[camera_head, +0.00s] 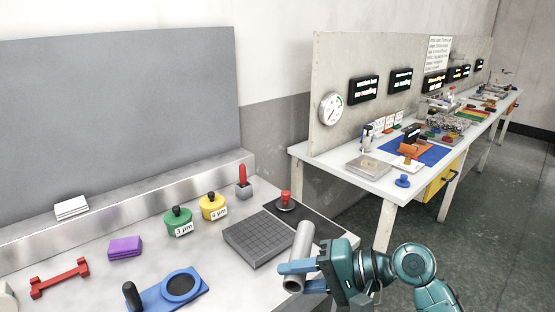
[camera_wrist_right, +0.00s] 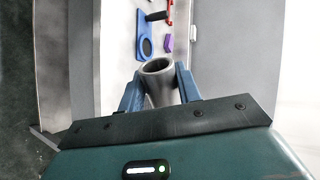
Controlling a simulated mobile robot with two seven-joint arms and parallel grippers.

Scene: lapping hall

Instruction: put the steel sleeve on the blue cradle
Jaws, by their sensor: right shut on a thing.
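The steel sleeve (camera_head: 302,242) is a plain grey tube, tilted in the head view, at the right end of the near bench. My right gripper (camera_head: 296,274) is shut on it. No other clear blue cradle shows. My left gripper is not in view.
The near bench (camera_head: 110,275) holds a grey grooved plate (camera_head: 262,243), green (camera_head: 178,222) and yellow (camera_head: 213,207) pots, a purple block (camera_head: 125,247) and a red bar (camera_head: 60,278). A second bench (camera_head: 372,184) behind holds a blue mat (camera_head: 434,154) and several small items.

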